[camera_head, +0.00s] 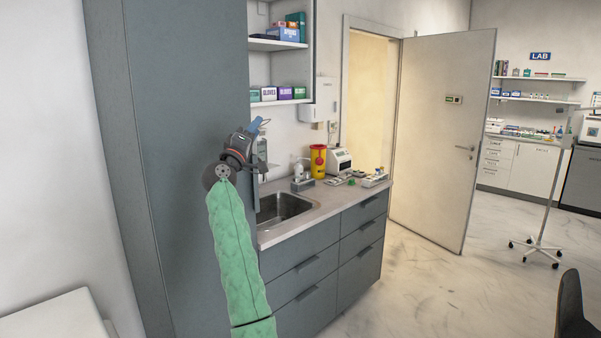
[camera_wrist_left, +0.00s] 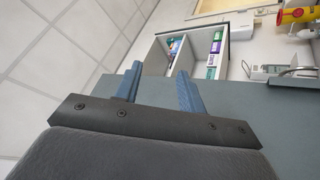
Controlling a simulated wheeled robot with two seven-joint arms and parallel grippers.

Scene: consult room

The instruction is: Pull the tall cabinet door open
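The tall grey-blue cabinet (camera_head: 180,120) stands at the left in the head view, and its broad front looks closed. My left gripper (camera_head: 257,125) is at the cabinet's right edge, at about mid-height of the visible front. In the left wrist view its two blue fingers (camera_wrist_left: 158,88) are spread apart, with grey cabinet surface (camera_wrist_left: 240,110) close beyond them. I cannot make out a door handle; the gripper may hide it. Nothing clearly shows held between the fingers. My right gripper is in neither view.
A sink counter (camera_head: 315,208) with grey drawers adjoins the cabinet on the right. Open shelves (camera_head: 278,45) with glove boxes hang above it. A cream door (camera_head: 437,130) stands open beyond. A white surface (camera_head: 55,320) is at the lower left.

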